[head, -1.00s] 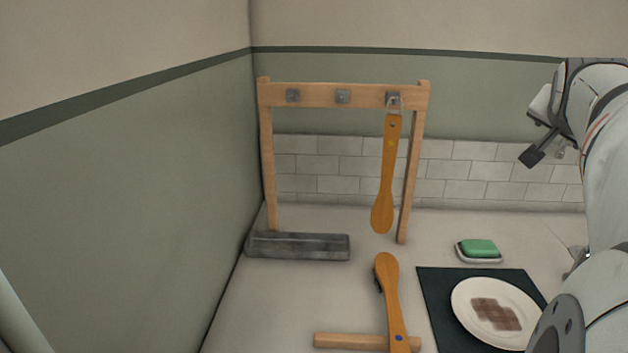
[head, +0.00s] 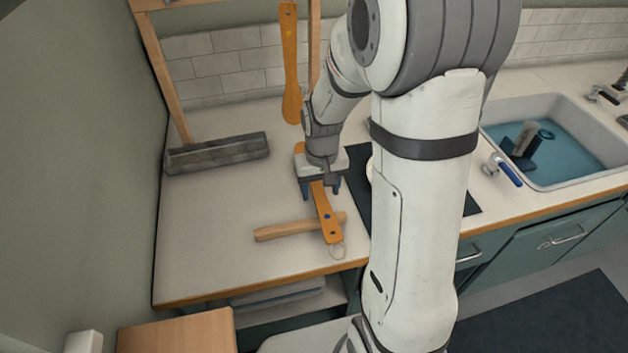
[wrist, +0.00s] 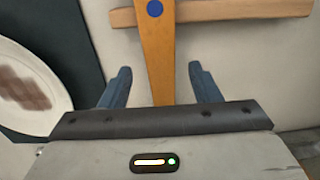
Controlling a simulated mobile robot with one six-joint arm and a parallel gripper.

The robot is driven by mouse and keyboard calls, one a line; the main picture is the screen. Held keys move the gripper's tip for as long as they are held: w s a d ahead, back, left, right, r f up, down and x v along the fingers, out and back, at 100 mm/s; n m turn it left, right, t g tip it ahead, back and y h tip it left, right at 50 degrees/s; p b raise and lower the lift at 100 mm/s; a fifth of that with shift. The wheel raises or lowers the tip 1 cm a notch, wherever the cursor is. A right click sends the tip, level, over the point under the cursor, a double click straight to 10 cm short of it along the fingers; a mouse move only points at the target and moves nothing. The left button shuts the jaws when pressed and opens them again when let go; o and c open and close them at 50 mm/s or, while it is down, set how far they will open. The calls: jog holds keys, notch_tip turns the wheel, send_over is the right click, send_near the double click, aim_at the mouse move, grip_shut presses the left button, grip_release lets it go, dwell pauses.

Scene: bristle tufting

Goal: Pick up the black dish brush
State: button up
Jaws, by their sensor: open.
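A wooden-handled brush (head: 325,214) with a blue dot lies on the counter. Its lower handle rests across a wooden dowel (head: 282,231), and a wire loop shows at its end. Dark bristles showed at the side of its head in the earlier head view; now the head is mostly hidden under my gripper (head: 322,194). My gripper is open and pointed down over the brush. In the wrist view the handle (wrist: 157,50) runs between the two blue-grey fingers, with a gap on each side. I cannot tell the exact height of the fingertips over the handle.
A similar brush (head: 291,70) with a yellow dot hangs from the wooden rack (head: 166,80). A plate (wrist: 25,95) on a dark mat (head: 357,190) is close beside my gripper. A sink (head: 540,165) is at right.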

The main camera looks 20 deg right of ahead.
aim_at(320, 196)
notch_tip(320, 196, down, 4)
jog(key=shift+c, duration=0.5)
jog(key=c, duration=1)
